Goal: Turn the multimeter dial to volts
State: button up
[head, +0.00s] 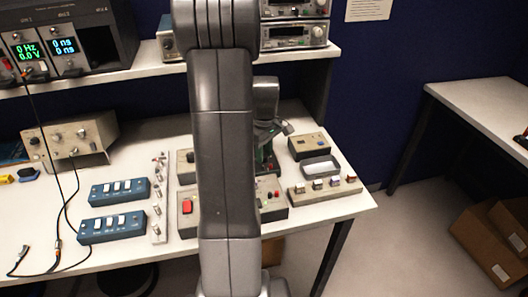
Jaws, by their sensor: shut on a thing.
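My gripper (268,160) is low over the bench, partly hidden behind my own upright arm link. It is shut on a small part, taken to be the multimeter dial, but the fingertips and the part are too small and covered to see clearly. The multimeter is not clearly made out; my arm covers the middle of the bench. The dial's pointer and markings cannot be read.
A beige panel with a red switch (187,207) is partly behind my arm. Right of the gripper are a small knobbed box (309,145) and a beige switch box (325,188). Blue switch boxes (119,191) and loose cables lie left. A shelf (120,76) holds instruments above.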

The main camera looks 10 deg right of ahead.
aim_at(265, 155)
jog(key=m, duration=0.4)
jog(key=shift+m, duration=2.2)
jog(key=o, duration=1)
jog(key=r, duration=1.3)
jog(key=shift+d+r+b, duration=0.2)
jog(key=shift+r+b, duration=0.2)
